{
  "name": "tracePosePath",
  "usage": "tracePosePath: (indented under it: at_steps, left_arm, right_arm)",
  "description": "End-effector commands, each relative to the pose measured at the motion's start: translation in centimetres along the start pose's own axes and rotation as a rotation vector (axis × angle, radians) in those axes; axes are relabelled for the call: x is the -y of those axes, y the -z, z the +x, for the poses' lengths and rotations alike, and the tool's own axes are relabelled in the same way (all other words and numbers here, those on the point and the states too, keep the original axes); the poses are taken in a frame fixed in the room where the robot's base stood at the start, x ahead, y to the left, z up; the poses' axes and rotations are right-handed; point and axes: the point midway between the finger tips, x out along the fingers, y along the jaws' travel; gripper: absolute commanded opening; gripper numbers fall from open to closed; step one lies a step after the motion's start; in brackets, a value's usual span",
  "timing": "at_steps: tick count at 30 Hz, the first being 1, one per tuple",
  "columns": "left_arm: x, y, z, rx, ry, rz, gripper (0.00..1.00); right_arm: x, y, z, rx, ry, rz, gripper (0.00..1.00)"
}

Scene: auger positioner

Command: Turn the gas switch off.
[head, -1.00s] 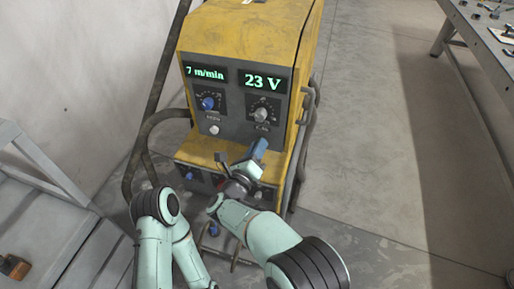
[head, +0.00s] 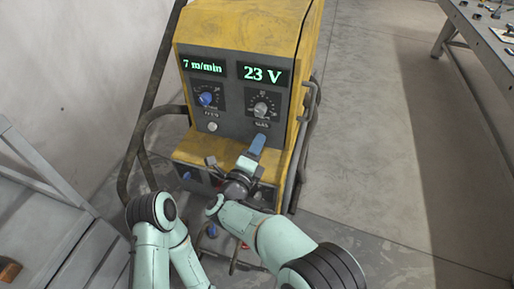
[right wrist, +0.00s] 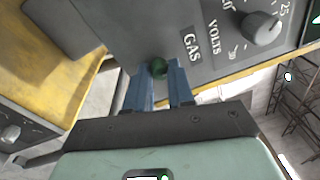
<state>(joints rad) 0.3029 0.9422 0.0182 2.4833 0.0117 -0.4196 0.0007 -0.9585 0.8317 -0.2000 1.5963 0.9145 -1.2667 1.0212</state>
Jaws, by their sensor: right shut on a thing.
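My left gripper cannot be made out; only arm links show at the lower left.
A blue feed dial (head: 206,98), a grey voltage dial (head: 261,109) and a pale round button (head: 212,126) sit close by on the panel. Tubular handles (head: 133,160) flank the machine. A workbench (head: 487,28) stands at the far right; the floor between is clear.

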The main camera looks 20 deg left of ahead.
Motion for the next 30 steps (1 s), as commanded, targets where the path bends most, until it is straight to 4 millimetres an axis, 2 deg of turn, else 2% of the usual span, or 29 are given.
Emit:
tracePosePath:
  at_steps: [21, 30]
  left_arm:
    - [-0.04, 0.02, -0.04, -0.001, -0.001, 0.001, 0.43]
    - [-0.08, -0.24, -0.45, 0.006, 0.001, 0.000, 0.43]
  right_arm:
    - [0.05, 0.09, -0.03, 0.048, 0.047, -0.672, 0.00]
    - [0.03, 0.16, -0.02, 0.064, 0.062, -0.895, 0.00]
